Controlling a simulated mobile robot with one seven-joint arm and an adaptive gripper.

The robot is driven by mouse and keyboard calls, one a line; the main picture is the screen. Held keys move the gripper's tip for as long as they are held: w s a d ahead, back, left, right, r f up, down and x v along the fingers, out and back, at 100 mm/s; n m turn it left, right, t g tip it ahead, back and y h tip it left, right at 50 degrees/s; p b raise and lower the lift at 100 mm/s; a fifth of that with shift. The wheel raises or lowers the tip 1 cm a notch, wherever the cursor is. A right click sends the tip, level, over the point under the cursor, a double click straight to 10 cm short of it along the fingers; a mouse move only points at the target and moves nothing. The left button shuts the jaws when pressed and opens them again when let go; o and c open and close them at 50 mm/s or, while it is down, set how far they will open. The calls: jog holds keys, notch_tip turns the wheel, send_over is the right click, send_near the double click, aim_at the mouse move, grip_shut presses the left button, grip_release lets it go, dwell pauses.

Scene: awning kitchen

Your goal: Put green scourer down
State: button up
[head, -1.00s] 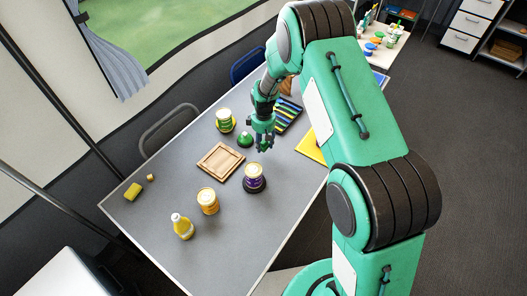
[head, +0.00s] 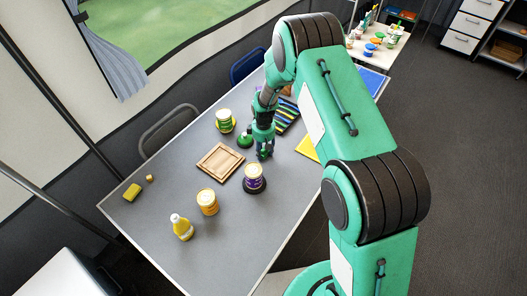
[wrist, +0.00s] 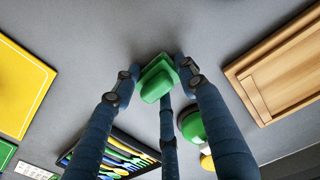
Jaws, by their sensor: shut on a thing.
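The green scourer (wrist: 157,82) is between the fingers of my gripper (wrist: 157,72) in the wrist view. The fingers are shut on it, and grey tabletop shows around it. In the head view my gripper (head: 264,152) is low over the grey table (head: 225,235), right of the wooden tray and behind the purple-banded stack. The scourer is too small to make out there. I cannot tell whether it touches the tabletop.
A round green object (head: 245,140) stands close left of my gripper. Nearby are the wooden tray (head: 203,165), the purple-banded stack (head: 254,179), a striped dark item (head: 286,117) and a yellow panel (head: 308,147). The table's front middle is clear.

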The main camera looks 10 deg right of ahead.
dwell(0.3)
jog(key=o, duration=0.9)
jog(key=shift+f, duration=0.1)
jog(key=shift+o, duration=0.2)
jog(key=shift+r, duration=0.2)
notch_tip(320, 180, up, 12)
jog(key=p, duration=0.1)
jog(key=shift+p, duration=0.4)
